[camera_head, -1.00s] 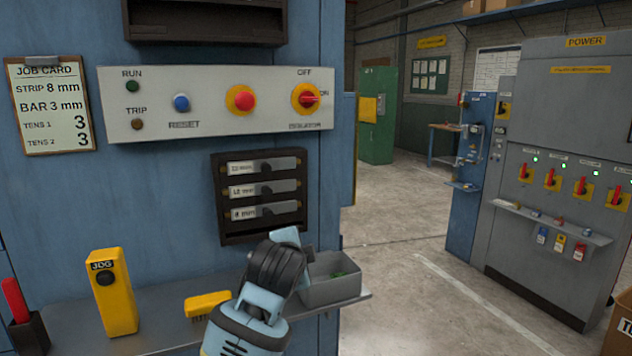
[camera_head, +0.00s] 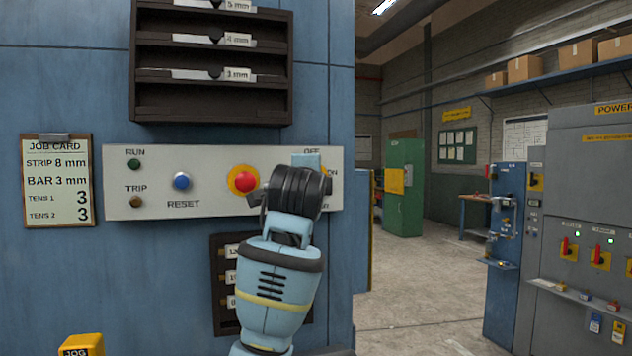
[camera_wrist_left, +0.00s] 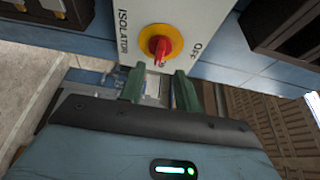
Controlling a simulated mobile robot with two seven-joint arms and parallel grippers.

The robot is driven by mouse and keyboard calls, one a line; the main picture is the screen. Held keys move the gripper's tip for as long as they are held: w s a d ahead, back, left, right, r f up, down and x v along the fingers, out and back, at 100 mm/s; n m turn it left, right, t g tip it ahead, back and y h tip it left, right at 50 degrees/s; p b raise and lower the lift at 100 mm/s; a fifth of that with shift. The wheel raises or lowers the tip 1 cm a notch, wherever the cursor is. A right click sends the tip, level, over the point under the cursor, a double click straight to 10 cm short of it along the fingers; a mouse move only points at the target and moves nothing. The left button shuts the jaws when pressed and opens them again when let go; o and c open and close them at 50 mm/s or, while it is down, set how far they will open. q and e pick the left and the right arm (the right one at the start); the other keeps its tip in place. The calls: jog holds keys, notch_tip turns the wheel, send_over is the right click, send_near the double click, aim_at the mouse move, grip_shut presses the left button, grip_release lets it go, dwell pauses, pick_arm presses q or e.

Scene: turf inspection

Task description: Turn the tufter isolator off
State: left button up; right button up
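The isolator is a red handle on a yellow disc (camera_wrist_left: 160,44) at the panel's edge in the left wrist view. Its OFF label is to the right of it there. The handle points down in that view, away from OFF, which matches the ON side. In the head view my left gripper (camera_head: 308,168) covers most of the isolator on the grey control panel (camera_head: 215,158). In the left wrist view my left gripper (camera_wrist_left: 159,82) is open, its two green fingers apart just short of the handle, with nothing between them. My right gripper is not in view.
A red button (camera_head: 245,181) on a yellow disc and a blue reset button (camera_head: 181,181) are left of my gripper. A dark rack (camera_head: 212,105) juts out above the panel, and another (camera_head: 222,290) is below. A grey power cabinet (camera_head: 590,200) stands at right.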

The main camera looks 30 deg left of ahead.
pick_arm(q)
jog(key=x, duration=0.7)
jog(key=shift+w+f, duration=0.1)
grip_shut()
